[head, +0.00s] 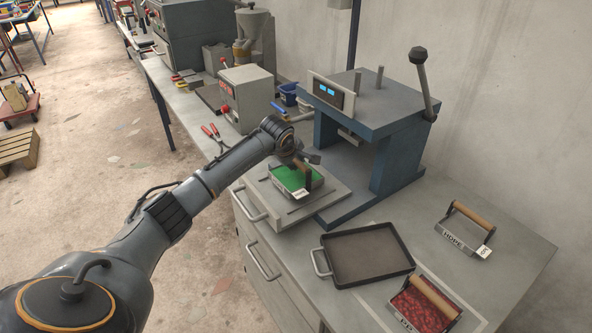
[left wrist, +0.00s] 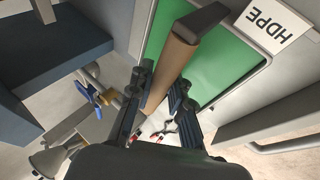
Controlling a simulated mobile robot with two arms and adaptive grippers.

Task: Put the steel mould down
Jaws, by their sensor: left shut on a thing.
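The steel mould (head: 284,194), with green material inside, a wooden handle and a white label, is over the pale plate (head: 262,206) in front of the blue press (head: 397,160). I cannot tell if it touches the plate. My left gripper (head: 303,166) is shut on the handle. In the left wrist view its fingers (left wrist: 160,92) close around the brown handle (left wrist: 173,60), above the green fill (left wrist: 215,68); the label there reads HDPE. My right gripper is not in view.
A dark tray (head: 366,256) lies right of the plate. A mould with red granules (head: 425,306) and another HDPE mould (head: 464,231) stand further right. The press lever (head: 424,85) rises at the back. Red-handled pliers (head: 212,131) lie left. Bench is clear between tray and right mould.

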